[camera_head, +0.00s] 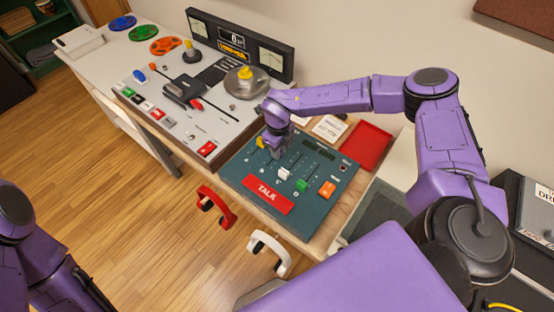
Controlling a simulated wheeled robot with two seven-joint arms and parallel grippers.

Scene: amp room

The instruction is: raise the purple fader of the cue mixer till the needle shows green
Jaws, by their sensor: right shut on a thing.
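The cue mixer (240,172) is a teal panel with a red TALK bar, lying on the desk's right part. A white fader cap (284,173) and a green fader cap (302,185) show on it. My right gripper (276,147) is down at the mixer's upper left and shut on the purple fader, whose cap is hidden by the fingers. A small yellow piece (262,142) shows just left of the fingers. The dark display strip (318,148) is on the mixer's far side; I cannot make out a needle or its colour there. My left gripper is out of view.
A tape machine (150,90) with meters (271,60) stands left.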

